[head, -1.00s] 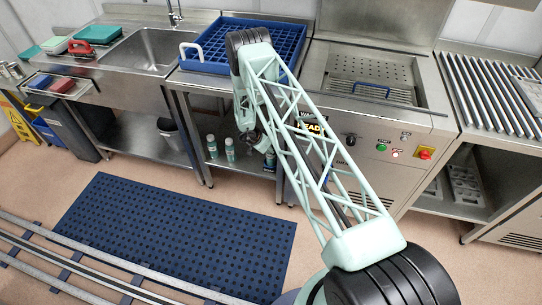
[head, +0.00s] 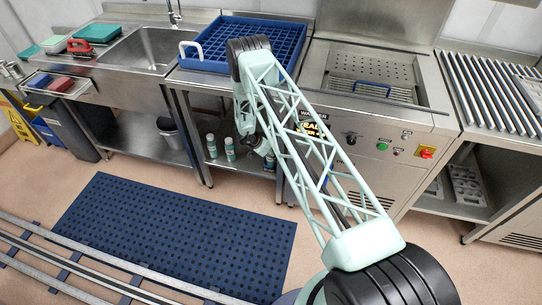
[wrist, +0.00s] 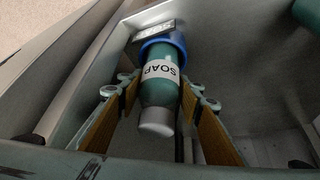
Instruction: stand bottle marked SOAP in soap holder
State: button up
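The bottle marked SOAP (wrist: 160,90) is teal with a white label and a pale cap. In the wrist view it lies between my gripper's two fingers (wrist: 160,100), cap towards the camera. Its far end is inside a blue ring (wrist: 163,46), which looks like the soap holder. How deep the bottle sits is hidden. In the head view my gripper (head: 255,140) is by the shelf under the counter, partly hidden by my arm.
Two similar bottles (head: 211,146) (head: 229,149) stand on the lower shelf left of my gripper. A blue rack (head: 215,58) is on the counter above. The machine front (head: 350,165) is to the right. Grey walls close in around the gripper in the wrist view.

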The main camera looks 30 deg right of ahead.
jog(key=shift+o, duration=0.7)
jog(key=shift+r, duration=0.2)
jog(key=p+v, duration=0.2)
jog(key=v, duration=1)
jog(key=shift+r, duration=0.15)
dwell(0.4)
